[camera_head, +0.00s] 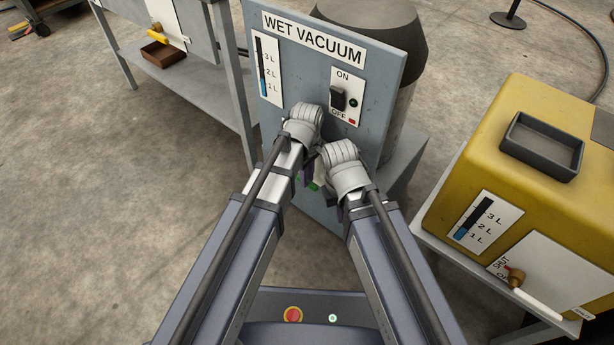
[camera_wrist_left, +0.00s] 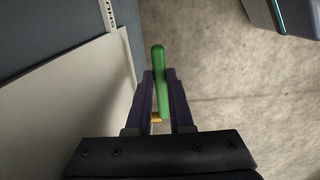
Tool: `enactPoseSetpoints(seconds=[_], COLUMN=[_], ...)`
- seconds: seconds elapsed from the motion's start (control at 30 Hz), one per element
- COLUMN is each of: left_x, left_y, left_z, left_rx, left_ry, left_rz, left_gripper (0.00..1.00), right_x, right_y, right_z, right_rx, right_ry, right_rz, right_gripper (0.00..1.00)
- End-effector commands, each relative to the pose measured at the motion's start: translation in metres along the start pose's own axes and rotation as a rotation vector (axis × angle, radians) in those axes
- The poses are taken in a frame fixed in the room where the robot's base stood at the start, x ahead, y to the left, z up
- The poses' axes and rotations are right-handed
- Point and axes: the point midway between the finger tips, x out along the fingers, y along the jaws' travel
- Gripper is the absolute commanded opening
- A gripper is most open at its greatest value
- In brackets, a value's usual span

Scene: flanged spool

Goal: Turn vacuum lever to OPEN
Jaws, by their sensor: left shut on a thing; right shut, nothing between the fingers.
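The wet vacuum panel (camera_head: 288,52) is a grey upright board with a drum behind it. The vacuum lever shows as a green handle (camera_wrist_left: 162,85) in the left wrist view, with a small brass-coloured part at its base. My left gripper (camera_wrist_left: 160,78) has its two dark fingers closed around the green handle. In the head view my left wrist hides most of the lever; only a bit of green shows low on the panel. My right gripper (camera_head: 322,172) is shut and empty, close beside the left one. The OPEN marking is hidden.
The panel has a level gauge (camera_head: 267,68) and a black ON/OFF switch (camera_head: 338,98). A yellow tank (camera_head: 520,110) on a stand is at right, with its own valve handle (camera_head: 517,278). A bench (camera_head: 195,85) stands at left. Open concrete floor lies at lower left.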

Motion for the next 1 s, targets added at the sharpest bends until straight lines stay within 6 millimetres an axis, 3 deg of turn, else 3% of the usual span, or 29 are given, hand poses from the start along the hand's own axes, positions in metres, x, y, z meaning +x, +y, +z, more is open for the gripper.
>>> enactPoseSetpoints(seconds=[1.0], left_x=[-0.0028], left_y=[0.0006], left_z=[-0.0019], left_rx=[-0.002], left_ry=[-0.034], left_rz=[0.000], left_gripper=[0.00], right_x=[-0.0027], right_y=[0.0003], right_z=[0.0002], right_rx=[0.000], right_ry=[0.000], right_rz=[0.000], right_gripper=[0.00])
